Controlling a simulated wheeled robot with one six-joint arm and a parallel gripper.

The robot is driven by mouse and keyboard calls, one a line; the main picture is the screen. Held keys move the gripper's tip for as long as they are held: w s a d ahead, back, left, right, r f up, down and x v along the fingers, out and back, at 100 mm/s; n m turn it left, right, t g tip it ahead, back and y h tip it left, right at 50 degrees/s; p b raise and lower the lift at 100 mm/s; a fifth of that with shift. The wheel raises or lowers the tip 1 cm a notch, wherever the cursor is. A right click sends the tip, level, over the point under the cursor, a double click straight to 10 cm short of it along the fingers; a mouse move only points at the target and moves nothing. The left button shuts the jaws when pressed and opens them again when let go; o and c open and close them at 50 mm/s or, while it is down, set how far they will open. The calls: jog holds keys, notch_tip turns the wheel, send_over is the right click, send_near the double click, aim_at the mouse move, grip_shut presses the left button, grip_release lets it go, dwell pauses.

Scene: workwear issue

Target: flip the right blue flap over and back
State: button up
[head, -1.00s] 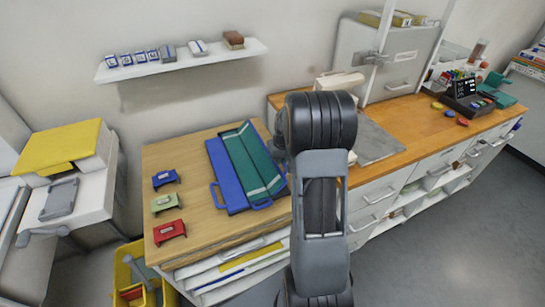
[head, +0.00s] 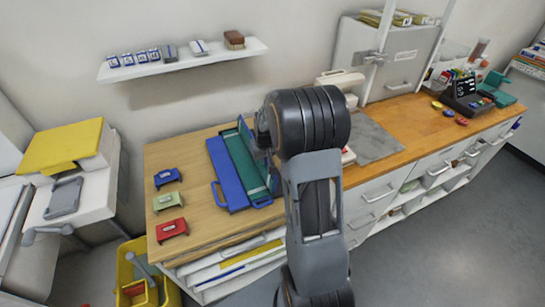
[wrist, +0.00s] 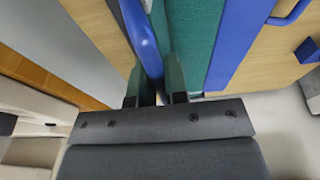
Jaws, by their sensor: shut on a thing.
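The blue folding board (head: 226,178) lies on the wooden table with teal cloth (head: 241,160) on it. Its left blue panel lies flat and bare. The right blue flap (head: 245,134) stands raised on edge, with its near part hidden behind my gripper and arm in the head view. In the wrist view the flap (wrist: 141,38) runs down between my fingertips, and the cloth (wrist: 192,40) lies to its right. My gripper (wrist: 157,82) is shut on the flap's edge. In the head view my gripper (head: 263,142) is mostly covered by my arm.
Blue (head: 167,177), green (head: 167,201) and red (head: 172,229) small pieces stand on the table's left side. A white machine (head: 342,80) stands behind my arm. A wall shelf (head: 185,63) with small boxes hangs above. A yellow bin (head: 135,270) stands on the floor at left.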

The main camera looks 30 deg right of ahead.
jog(key=shift+w+a+r, duration=0.1)
jog(key=shift+w+a, duration=0.1)
jog(key=shift+a, duration=0.75)
jog(key=shift+w+a+r, duration=0.1)
jog(key=shift+w+a, duration=0.05)
jog(key=shift+a, duration=0.75)
jog(key=shift+o, duration=0.2)
jog(key=shift+w+a+f, duration=0.1)
jog(key=shift+a+f, duration=0.05)
jog(key=shift+a, duration=0.4)
jog(key=shift+w+a+f, duration=0.1)
jog(key=shift+a+f, duration=0.05)
jog(key=shift+a, duration=0.4)
jog(key=shift+o, duration=0.7)
jog(key=shift+a, duration=0.15)
